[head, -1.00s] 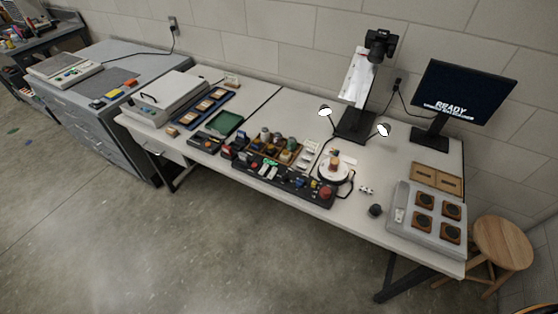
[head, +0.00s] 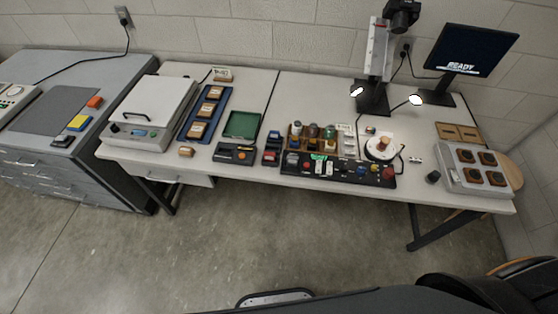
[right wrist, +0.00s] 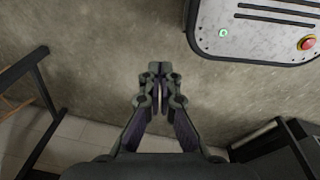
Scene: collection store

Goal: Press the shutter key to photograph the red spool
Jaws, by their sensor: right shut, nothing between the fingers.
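The red spool (head: 384,141) appears to stand on a white round turntable (head: 380,154) at the right part of the long table. A black control panel (head: 338,172) with several coloured keys and a red round knob (head: 389,173) lies along the table's front edge. Which key is the shutter key is too small to tell. A camera (head: 403,14) is on a stand behind the turntable. The monitor (head: 470,52) reads READY. My right gripper (right wrist: 158,76) is shut and empty above the bare floor in the right wrist view. My left gripper is not in view.
A rack of small spools and jars (head: 312,138) stands behind the panel. Two lamps flank the camera stand. The floor (head: 240,235) in front is open.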

